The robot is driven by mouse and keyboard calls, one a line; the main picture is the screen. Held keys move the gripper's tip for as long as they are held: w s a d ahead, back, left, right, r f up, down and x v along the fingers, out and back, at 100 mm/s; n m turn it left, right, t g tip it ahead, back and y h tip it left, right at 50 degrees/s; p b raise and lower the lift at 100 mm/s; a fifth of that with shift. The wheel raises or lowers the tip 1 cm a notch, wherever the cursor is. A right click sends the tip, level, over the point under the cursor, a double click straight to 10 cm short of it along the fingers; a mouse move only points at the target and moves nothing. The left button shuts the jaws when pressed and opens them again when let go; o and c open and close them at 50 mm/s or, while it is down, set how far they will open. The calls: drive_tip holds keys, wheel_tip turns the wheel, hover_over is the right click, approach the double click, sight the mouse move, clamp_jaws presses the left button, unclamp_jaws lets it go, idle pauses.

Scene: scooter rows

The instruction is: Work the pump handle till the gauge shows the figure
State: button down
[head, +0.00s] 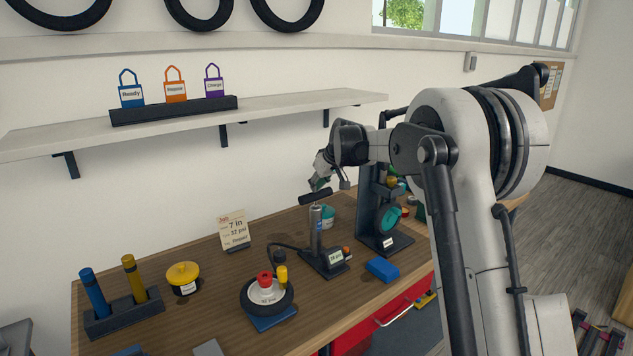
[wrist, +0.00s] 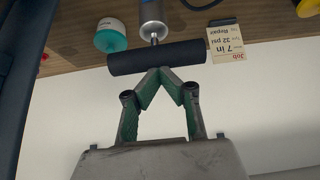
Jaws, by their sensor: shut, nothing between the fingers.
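The pump (head: 316,232) stands on the bench with its dark crossbar handle (head: 316,197) raised a little above the silver barrel. The handle also spans the wrist view (wrist: 190,56), with a short rod below it. My gripper (head: 318,184) is shut and empty, just above the handle; its green-padded fingertips (wrist: 160,72) meet at the handle's edge, and I cannot tell whether they touch. The gauge display (head: 336,256) on the pump's base shows a psi figure too small to read surely. The job card (head: 234,229) reads 7 in and 32 psi.
A small wheel (head: 283,297) with red and yellow caps sits on a blue pad, joined to the pump by a hose. A dark press (head: 383,238) and a blue block (head: 382,269) stand right of the pump.

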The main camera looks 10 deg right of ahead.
drive_tip(key=shift+s+f+b, duration=0.1)
drive_tip(key=shift+f+b, duration=0.2)
drive_tip(key=shift+f, duration=0.9)
drive_tip(key=r, duration=0.1)
drive_tip(key=r+p, duration=0.1)
drive_tip(key=r, duration=0.1)
drive_tip(key=r+p, duration=0.1)
drive_tip(key=r, duration=0.1)
drive_tip(key=shift+w+a, duration=0.1)
drive_tip(key=shift+w, duration=0.2)
drive_tip(key=b+v, duration=0.1)
drive_tip(key=v, duration=0.8)
drive_tip(key=shift+r, duration=0.1)
wheel_tip(320, 180, up, 8)
drive_tip(key=shift+d+b, duration=0.2)
drive_tip(key=shift+b, duration=0.1)
idle(0.3)
